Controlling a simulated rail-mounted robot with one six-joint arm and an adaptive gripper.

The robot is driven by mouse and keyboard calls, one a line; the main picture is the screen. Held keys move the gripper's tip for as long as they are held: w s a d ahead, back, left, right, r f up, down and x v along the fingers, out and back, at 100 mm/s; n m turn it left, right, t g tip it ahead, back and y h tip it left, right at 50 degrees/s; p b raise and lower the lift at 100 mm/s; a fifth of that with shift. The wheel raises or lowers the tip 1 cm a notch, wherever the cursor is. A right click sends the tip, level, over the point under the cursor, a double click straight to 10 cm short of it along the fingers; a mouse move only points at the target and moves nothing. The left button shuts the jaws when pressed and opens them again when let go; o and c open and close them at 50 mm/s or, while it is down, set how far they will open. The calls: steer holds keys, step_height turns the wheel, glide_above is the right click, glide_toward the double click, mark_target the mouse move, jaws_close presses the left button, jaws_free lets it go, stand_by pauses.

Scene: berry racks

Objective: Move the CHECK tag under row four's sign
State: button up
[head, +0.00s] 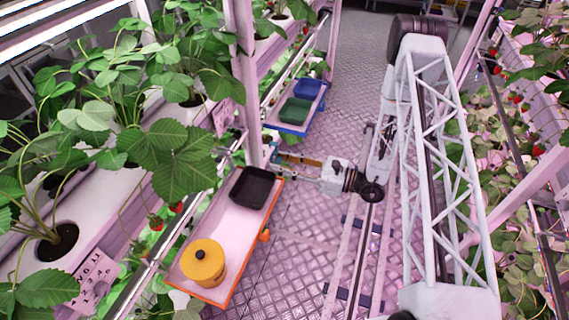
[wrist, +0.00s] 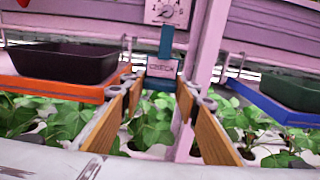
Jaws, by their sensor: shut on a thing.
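The CHECK tag (wrist: 162,69) is a small grey plate with a blue strip (wrist: 166,42) above it, in the middle of the wrist view. My gripper (wrist: 160,84) has its two brown fingers on either side of the tag and is shut on it. A pale sign (wrist: 168,12) with a round mark is on the rack directly above the strip; its top is cut off and I cannot read its row. In the head view my gripper (head: 275,160) points left at the rack post, and the tag is too small to make out.
A blue tray (head: 290,129) further back holds green (head: 295,111) and blue (head: 307,88) crates. Strawberry plants line both sides; the aisle floor (head: 350,50) is clear at the back.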

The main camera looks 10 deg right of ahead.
steer(key=f+x, duration=0.1)
steer(key=x, duration=1.2)
steer(key=shift+f, duration=0.2)
stand_by(1.6)
stand_by(0.4)
steer(key=o, duration=0.9)
steer(key=shift+d, duration=0.1)
steer(key=shift+v, duration=5.9)
